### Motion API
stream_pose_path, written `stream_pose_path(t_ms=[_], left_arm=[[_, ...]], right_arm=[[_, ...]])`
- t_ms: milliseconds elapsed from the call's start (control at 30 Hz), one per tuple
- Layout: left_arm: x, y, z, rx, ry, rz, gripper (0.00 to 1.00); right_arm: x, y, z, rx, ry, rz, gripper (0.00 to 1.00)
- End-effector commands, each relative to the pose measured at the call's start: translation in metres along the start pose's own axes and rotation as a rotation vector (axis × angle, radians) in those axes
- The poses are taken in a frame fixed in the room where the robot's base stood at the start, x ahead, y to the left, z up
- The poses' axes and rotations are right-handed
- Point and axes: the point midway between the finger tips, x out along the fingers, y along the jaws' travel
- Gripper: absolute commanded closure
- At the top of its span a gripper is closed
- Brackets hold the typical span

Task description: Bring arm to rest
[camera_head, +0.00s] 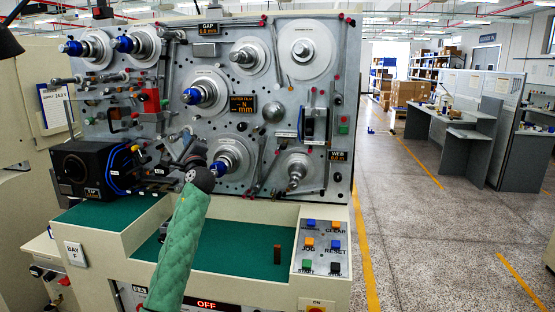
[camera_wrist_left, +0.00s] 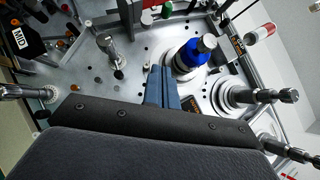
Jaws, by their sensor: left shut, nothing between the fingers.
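My left arm, in a green quilted sleeve, reaches up from the bottom of the head view. Its dark left gripper (camera_head: 188,152) is in front of the winding machine's grey panel (camera_head: 258,112). In the left wrist view the blue-grey fingers (camera_wrist_left: 160,86) are together with nothing between them. They point at the panel, beside a blue-collared spindle (camera_wrist_left: 190,54); I cannot tell the exact gap. A blue-tipped spindle (camera_head: 218,168) is just right of the gripper in the head view. My right gripper is in neither view.
A black box (camera_head: 84,168) stands on the green ledge (camera_head: 110,210) left of the arm. Bare metal spindles (camera_wrist_left: 262,95) stick out on the right in the wrist view. A button panel (camera_head: 321,247) and a small brown block (camera_head: 277,254) are at lower right. Open floor (camera_head: 420,230) lies right.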

Motion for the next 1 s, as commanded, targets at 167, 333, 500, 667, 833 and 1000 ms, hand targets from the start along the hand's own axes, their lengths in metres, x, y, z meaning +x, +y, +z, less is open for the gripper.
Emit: stream_pose_path(t_ms=[167, 333, 500, 667, 833, 1000], left_arm=[[-0.058, 0.061, -0.024, -0.152, 0.058, 0.121, 1.0], [-0.121, 0.116, -0.042, -0.311, 0.104, 0.256, 1.0], [-0.187, 0.166, -0.055, -0.46, 0.136, 0.405, 1.0], [-0.255, 0.207, -0.063, -0.591, 0.155, 0.554, 1.0], [-0.329, 0.244, -0.065, -0.719, 0.159, 0.721, 1.0], [-0.405, 0.275, -0.062, -0.833, 0.146, 0.898, 1.0]], right_arm=[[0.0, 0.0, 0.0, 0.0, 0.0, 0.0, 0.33], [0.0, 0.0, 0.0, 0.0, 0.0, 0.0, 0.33], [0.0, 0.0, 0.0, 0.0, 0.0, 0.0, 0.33], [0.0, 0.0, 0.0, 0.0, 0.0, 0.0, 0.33], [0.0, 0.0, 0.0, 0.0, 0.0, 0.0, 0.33], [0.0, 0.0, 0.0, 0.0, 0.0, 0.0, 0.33]])
